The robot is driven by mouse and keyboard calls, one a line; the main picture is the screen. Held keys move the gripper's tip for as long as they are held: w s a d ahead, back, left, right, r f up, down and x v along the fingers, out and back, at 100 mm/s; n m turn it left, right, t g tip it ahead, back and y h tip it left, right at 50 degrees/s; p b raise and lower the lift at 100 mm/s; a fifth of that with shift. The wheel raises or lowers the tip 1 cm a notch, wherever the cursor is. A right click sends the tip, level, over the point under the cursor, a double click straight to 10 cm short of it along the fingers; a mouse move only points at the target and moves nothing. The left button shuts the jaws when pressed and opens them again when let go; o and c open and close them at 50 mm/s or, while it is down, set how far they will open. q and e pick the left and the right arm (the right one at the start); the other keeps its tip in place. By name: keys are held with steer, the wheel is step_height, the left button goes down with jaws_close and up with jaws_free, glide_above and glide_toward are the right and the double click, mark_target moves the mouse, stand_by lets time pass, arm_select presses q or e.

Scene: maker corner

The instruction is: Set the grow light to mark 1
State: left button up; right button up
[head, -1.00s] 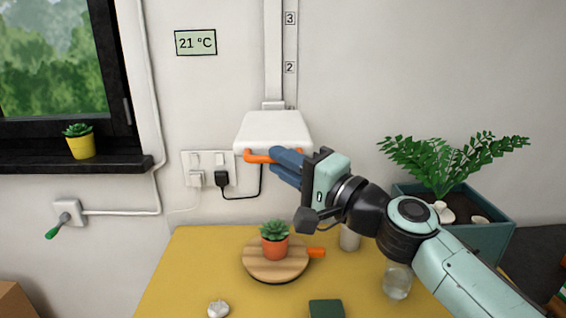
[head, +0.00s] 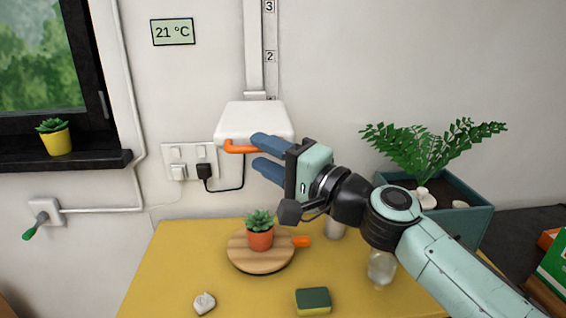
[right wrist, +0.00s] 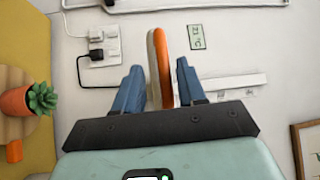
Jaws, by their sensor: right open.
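The grow light (head: 252,120) is a white box on a vertical wall rail (head: 253,50), with an orange handle (head: 238,147) along its front lower edge. Marks 3 (head: 269,6) and 2 (head: 270,56) show above it; a lower mark (head: 271,99) is mostly hidden at the light's top. My right gripper (head: 262,157) is open at the handle's right part, one blue finger high and one lower. In the right wrist view the orange handle (right wrist: 164,66) shows between the spread fingers (right wrist: 160,88). I cannot tell whether a finger touches it. My left gripper is not in view.
Below, the yellow table (head: 180,265) holds a potted succulent (head: 260,235) on a round board (head: 245,262), a sponge (head: 313,300), a glass jar (head: 381,267) and a white lump (head: 204,303). A planter (head: 460,215) stands right. Sockets with a plugged cord (head: 190,160) are left of the light.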

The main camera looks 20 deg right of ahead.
arm_select(q)
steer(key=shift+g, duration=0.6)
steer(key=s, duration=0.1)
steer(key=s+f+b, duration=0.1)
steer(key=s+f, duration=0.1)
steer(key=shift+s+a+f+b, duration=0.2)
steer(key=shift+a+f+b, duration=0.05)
steer(key=shift+b, duration=0.05)
arm_select(e)
steer(key=v, duration=1.3)
steer(key=shift+d+f, duration=0.1)
